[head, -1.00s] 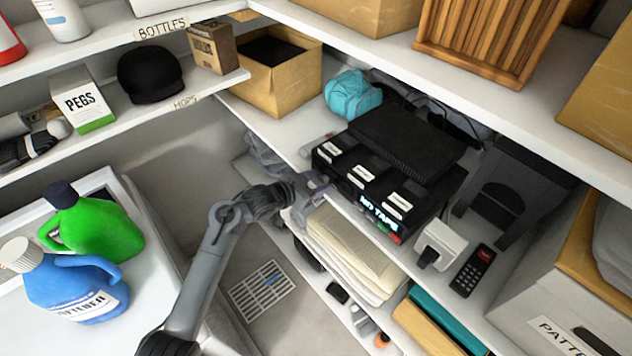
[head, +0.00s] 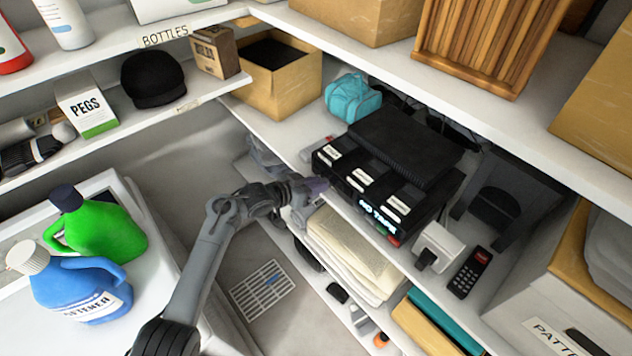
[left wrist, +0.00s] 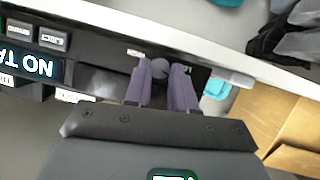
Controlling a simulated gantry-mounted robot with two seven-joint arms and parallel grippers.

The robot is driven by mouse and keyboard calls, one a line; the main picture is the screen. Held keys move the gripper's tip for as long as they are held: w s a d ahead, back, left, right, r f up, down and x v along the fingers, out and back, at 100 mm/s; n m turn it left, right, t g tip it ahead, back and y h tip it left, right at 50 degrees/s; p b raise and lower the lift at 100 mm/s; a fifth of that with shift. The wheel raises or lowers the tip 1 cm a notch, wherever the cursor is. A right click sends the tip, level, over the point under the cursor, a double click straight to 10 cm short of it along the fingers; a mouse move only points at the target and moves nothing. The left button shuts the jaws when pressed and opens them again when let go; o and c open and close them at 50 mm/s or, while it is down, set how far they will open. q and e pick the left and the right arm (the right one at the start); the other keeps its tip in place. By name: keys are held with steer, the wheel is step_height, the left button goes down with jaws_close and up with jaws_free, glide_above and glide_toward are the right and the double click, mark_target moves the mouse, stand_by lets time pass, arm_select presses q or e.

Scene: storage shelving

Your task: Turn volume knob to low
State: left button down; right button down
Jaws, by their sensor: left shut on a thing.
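The black tape player (head: 432,190) lies on the right-hand shelf, with white-labelled keys and a lit "NO TAPE" display (head: 378,216). My left gripper (head: 318,186) is at the left end of its front face. In the left wrist view, the two purple fingers of my left gripper (left wrist: 161,78) stand on either side of a round grey knob (left wrist: 160,67) and are shut on it. The knob is hidden behind the fingers in the head view. I cannot read any mark showing the knob's setting. My right gripper is not in view.
A white shelf edge (left wrist: 190,48) runs close by the fingers. A teal bag (head: 352,97) and a cardboard box (head: 283,95) sit behind the gripper. Folded cloths (head: 350,245) lie on the shelf below. A white plug box (head: 440,240) and a black remote (head: 470,272) stand to the right.

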arm_select(q)
steer(key=shift+n+g, duration=0.3)
steer(key=shift+n, duration=0.1)
steer(key=c, duration=0.9)
jaws_free()
steer(key=shift+a, duration=0.15)
steer(key=b+v, duration=0.1)
steer(key=v, duration=0.9)
steer(key=shift+s+a+b, duration=0.15)
steer(key=shift+a+b, duration=0.15)
